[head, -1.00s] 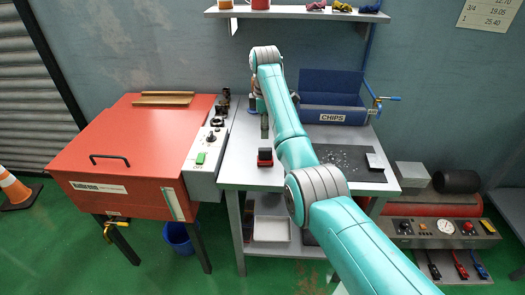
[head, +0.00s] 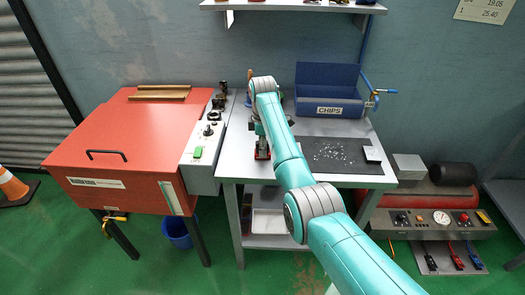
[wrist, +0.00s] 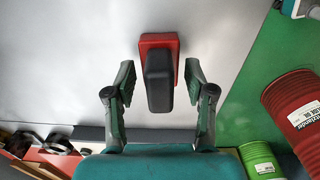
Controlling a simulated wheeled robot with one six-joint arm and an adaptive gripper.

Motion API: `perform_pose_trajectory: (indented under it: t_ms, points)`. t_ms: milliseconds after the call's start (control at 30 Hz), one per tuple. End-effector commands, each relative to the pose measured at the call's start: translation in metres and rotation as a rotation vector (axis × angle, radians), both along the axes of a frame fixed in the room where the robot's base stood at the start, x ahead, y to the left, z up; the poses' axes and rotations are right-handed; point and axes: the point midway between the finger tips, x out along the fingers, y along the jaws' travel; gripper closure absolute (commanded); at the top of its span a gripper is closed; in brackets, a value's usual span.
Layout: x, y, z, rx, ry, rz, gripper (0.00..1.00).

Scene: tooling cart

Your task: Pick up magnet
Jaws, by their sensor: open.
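The magnet, a red block with a black handle on top, shows in the wrist view (wrist: 158,80). In the head view it sits near the front left of the grey cart top, partly hidden by my gripper (head: 262,154). My gripper (wrist: 159,85) is open and empty, with one finger on each side of the black handle and a gap on both sides. I cannot tell how far above the handle the fingertips are.
Metal scraps lie on a dark mat (head: 356,165) with a white block (head: 373,154) at its right. A blue bin marked CHIPS (head: 327,107) stands at the back. A red cabinet (head: 120,150) stands left of the cart (head: 230,162).

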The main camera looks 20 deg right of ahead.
Motion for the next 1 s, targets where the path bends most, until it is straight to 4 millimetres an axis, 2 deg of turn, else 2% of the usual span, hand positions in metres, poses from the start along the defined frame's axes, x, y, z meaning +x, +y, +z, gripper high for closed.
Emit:
perform_pose_trajectory:
  t_ms: [167,267,400,767,867,1000]
  points:
    - [0.000,0.000,0.000,0.000,-0.001,0.000,0.46]
    - [0.000,0.000,0.000,0.000,-0.001,0.000,0.66]
    - [0.000,0.000,0.000,0.000,0.000,0.000,1.00]
    - [0.000,0.000,0.003,0.000,-0.001,0.000,1.00]
    - [0.001,0.000,0.013,0.001,-0.002,0.000,1.00]
    - [0.001,0.000,0.038,0.000,-0.004,0.000,1.00]
